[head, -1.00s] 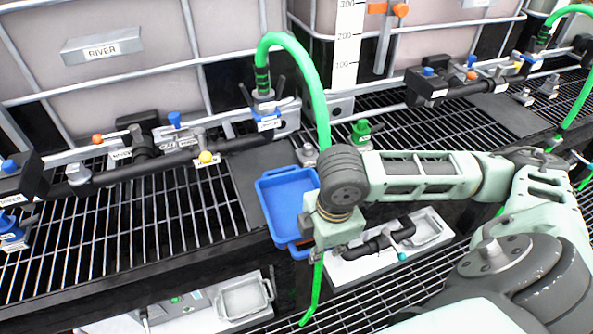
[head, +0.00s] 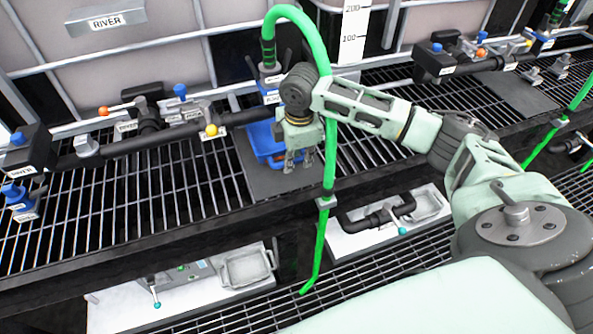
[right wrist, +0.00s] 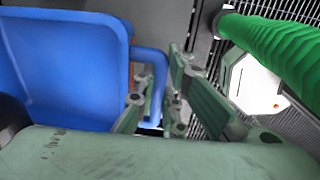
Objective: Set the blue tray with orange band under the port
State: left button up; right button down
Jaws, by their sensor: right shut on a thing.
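The blue tray (head: 262,138) is on or just over a dark plate in the head view, below the blue-labelled port fitting (head: 268,90). My right arm partly covers it. My right gripper (head: 291,162) is at the tray's near right side. In the right wrist view the tray (right wrist: 68,65) fills the left, and the gripper (right wrist: 155,105) is shut on its blue side handle (right wrist: 152,62). A strip of the orange band (right wrist: 133,78) shows there. Whether the tray touches the plate cannot be told. My left gripper is out of view.
A green hose (head: 330,150) arches from the port and hangs down right beside my right gripper; it also shows in the right wrist view (right wrist: 270,45). Pipes with valves (head: 150,140) run left of the tray.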

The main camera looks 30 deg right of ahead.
aim_at(296, 179)
notch_tip(296, 179, down, 5)
jog(key=shift+s+f, duration=0.1)
jog(key=shift+d+f, duration=0.1)
jog(key=shift+f, duration=0.2)
jog(key=c, duration=1.8)
grip_release()
jog(key=shift+c, duration=0.2)
jog(key=shift+r, duration=0.15)
notch_tip(296, 179, up, 12)
jog(key=shift+s, duration=0.45)
